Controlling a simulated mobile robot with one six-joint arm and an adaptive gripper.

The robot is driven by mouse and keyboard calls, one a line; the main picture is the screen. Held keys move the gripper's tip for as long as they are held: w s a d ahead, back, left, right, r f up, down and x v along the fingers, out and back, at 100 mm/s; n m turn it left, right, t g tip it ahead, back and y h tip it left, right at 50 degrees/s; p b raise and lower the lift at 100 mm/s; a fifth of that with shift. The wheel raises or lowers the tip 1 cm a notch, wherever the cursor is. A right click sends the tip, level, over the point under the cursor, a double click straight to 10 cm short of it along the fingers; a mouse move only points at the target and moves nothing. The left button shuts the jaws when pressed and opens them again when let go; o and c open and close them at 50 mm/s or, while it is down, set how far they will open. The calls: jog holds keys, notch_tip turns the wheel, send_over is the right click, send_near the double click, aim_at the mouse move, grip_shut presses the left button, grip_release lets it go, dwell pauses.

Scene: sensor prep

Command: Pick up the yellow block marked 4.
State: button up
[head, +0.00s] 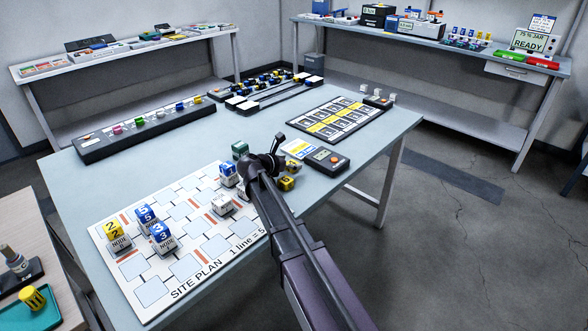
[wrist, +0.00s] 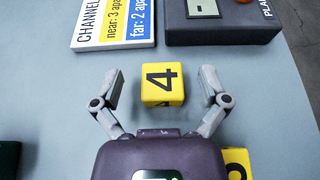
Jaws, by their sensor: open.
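The yellow block marked 4 (wrist: 162,84) sits on the pale blue table in the wrist view, its digit facing up. My gripper (wrist: 160,88) is open, with one finger to the left and one to the right of the block. A clear gap shows on each side, so neither finger touches it. I cannot tell how far the fingertips are above the table. In the head view my gripper (head: 274,157) is over the table beside the site plan board, and I cannot make out the block marked 4 there.
Another yellow block (wrist: 236,160) lies close at the gripper's lower right in the wrist view. A channel card (wrist: 112,22) and a dark device (wrist: 222,24) lie just beyond the block. The site plan board (head: 145,290) holds several marked blocks on the left.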

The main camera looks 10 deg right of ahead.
jog(key=shift+b+x, duration=0.3)
jog(key=shift+x, duration=0.95)
jog(key=c, duration=1.1)
